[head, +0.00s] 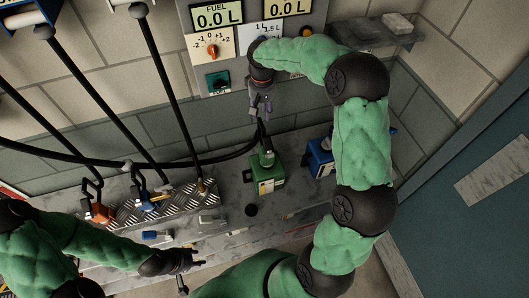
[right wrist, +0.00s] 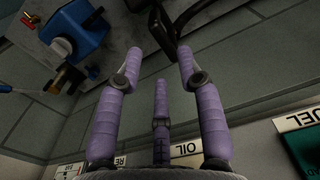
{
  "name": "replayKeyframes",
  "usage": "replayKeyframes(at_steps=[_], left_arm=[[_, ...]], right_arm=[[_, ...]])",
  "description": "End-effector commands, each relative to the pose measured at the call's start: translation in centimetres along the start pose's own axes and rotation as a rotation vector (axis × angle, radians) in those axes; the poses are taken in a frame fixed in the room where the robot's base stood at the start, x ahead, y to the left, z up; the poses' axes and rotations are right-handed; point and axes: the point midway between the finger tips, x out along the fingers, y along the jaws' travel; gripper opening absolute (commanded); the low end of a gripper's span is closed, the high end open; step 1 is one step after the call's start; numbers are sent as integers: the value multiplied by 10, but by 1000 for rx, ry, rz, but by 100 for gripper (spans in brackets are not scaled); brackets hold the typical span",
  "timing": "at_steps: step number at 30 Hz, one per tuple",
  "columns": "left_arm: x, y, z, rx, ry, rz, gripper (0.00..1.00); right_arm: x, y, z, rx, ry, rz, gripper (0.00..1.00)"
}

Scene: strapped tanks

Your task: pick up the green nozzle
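A green nozzle (head: 266,158) with a black hose arching at its top appears to stand in the mouth of a green can (head: 266,183) on the bench. Its lower end is hidden. My right gripper (head: 261,108) is just above it, fingers pointing down toward the hose. In the right wrist view, my right gripper (right wrist: 160,70) is open and empty, and a black hose or handle (right wrist: 170,32) lies beyond the fingertips. I cannot tell if they touch. My left gripper (head: 192,268) is open and empty low in front of the bench.
An orange nozzle (head: 99,211) and a blue nozzle (head: 150,200) sit at a metal tread-plate holder (head: 180,207). A blue can (head: 320,158) stands right of the green can, and also shows in the right wrist view (right wrist: 88,45). Black hoses hang across the left side.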

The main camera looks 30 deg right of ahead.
Motion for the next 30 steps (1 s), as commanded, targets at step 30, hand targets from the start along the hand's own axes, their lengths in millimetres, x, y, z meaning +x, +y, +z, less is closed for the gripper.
replayKeyframes(at_steps=[30], left_arm=[[-6, 2, 0, 0, 0, 0, 40]], right_arm=[[80, 4, -1, 0, 1, 0, 37]])
